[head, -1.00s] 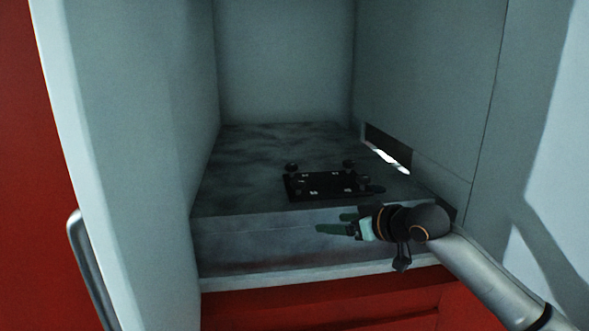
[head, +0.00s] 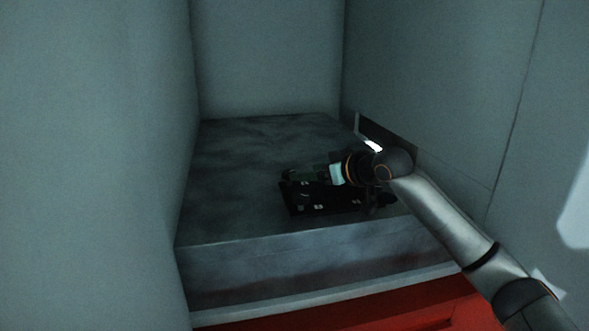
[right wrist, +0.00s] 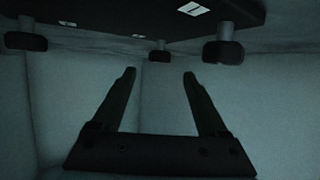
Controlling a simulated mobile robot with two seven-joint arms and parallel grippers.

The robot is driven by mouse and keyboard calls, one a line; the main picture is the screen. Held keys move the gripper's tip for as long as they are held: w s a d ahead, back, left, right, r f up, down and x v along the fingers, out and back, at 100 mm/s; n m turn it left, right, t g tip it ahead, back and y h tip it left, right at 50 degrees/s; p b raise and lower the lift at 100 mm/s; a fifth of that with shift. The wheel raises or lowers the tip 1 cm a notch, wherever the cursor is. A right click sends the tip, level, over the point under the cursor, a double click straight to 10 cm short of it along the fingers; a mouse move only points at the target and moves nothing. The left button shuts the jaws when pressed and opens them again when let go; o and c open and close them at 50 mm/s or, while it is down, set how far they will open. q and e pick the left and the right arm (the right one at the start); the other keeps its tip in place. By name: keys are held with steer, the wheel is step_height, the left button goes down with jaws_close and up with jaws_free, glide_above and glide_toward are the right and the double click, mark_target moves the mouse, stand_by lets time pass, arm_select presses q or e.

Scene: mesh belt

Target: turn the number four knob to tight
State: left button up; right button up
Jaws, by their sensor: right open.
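A black panel (head: 328,203) with small pale labels lies on top of the grey block. Its upper edge is partly hidden by my right gripper in the head view. In the right wrist view the panel (right wrist: 110,12) crosses the top, with dark knobs at the left (right wrist: 25,41), middle (right wrist: 159,54) and right (right wrist: 224,52). The label digits are too small or dark to read, so I cannot tell which knob is number four. My right gripper (head: 288,176) is over the panel's far-left part. Its fingers (right wrist: 160,74) are apart with nothing between them. My left gripper is not in view.
The grey block (head: 250,150) fills the floor of a narrow bay with pale walls at left (head: 90,150), back (head: 268,60) and right (head: 450,90). A slot (head: 372,146) opens low in the right wall. The block's top is clear left of the panel.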

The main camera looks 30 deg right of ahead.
steer(key=shift+p+x, duration=0.5)
steer(key=shift+x, duration=2.55)
steer(key=shift+c, duration=0.3)
jaws_close()
